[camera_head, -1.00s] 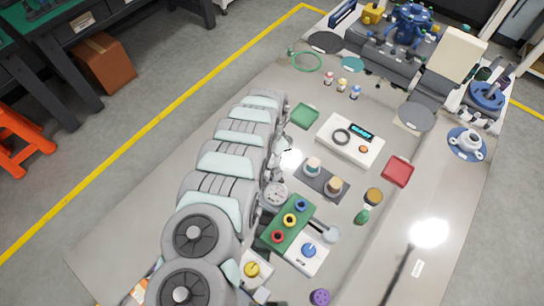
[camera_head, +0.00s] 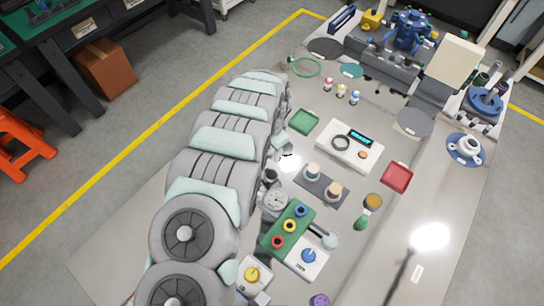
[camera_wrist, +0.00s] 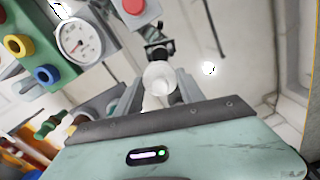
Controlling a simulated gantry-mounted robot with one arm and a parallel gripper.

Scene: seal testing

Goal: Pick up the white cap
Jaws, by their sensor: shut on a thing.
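The white cap (camera_wrist: 158,76) shows in the wrist view as a round, pale piece between my two grey fingers. My gripper (camera_wrist: 158,92) is shut on it, with a finger on each side. The cap's lower part blends with a pale shape between the fingers, so its full outline is unclear. In the head view my own arm covers much of the left-centre of the bench, and I cannot make out the cap there.
A dial gauge (camera_head: 275,199) and a green block with coloured rings (camera_head: 288,231) stand close to my arm. A dark plate with two capped pieces (camera_head: 322,184), a white device with display (camera_head: 349,146), a green tray (camera_head: 304,122) and a red tray (camera_head: 397,177) lie right of it.

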